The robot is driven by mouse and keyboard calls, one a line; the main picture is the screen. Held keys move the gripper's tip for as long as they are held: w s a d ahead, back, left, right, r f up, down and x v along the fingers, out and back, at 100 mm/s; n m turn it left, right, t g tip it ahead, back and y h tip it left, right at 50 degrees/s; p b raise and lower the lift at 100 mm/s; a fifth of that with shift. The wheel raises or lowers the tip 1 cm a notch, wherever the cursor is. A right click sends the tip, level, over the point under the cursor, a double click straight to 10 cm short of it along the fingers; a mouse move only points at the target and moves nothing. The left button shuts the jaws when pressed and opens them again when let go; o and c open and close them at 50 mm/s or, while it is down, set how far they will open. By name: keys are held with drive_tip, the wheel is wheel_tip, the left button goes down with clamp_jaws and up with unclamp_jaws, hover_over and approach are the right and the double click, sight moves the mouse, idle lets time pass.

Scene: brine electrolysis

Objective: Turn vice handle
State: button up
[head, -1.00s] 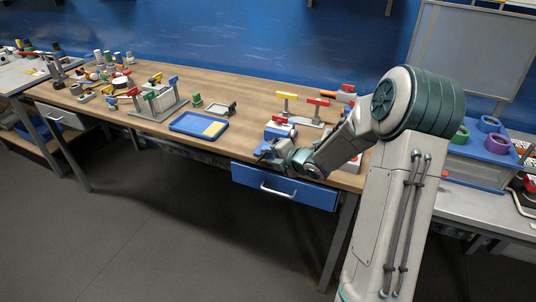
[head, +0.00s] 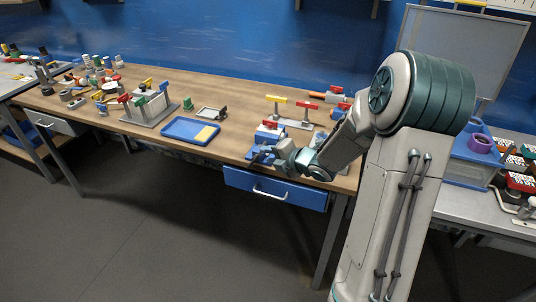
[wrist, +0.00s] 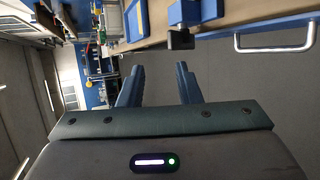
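The vice is most likely the small blue block with a red top (head: 268,133) at the front edge of the workbench in the head view. My gripper (head: 260,153) is low beside it, at the bench's front edge. In the wrist view my gripper (wrist: 157,76) has its two blue fingers wide apart with nothing between them. Just beyond the fingertips is a small black block (wrist: 181,40) at the bench edge, possibly part of the vice handle; I cannot tell. The handle is not clear in the head view.
A blue drawer (head: 275,187) with a metal handle hangs under the bench just below my gripper. A blue tray (head: 190,130), red and yellow T-handled valves (head: 290,105) and a grey rack (head: 149,108) stand on the bench. The bench between tray and vice is clear.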

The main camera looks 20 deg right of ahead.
drive_tip(key=s+r+p, duration=0.1)
drive_tip(key=r, duration=0.1)
drive_tip(key=s+d+r+p, duration=0.1)
drive_tip(key=s, duration=0.1)
drive_tip(key=shift+s+d+r, duration=0.2)
drive_tip(key=shift+s+r, duration=0.05)
drive_tip(key=shift+r, duration=0.1)
drive_tip(key=shift+f, duration=0.1)
idle(0.3)
drive_tip(key=v, duration=1.3)
drive_tip(key=shift+s+r, duration=0.3)
drive_tip(key=shift+d, duration=0.1)
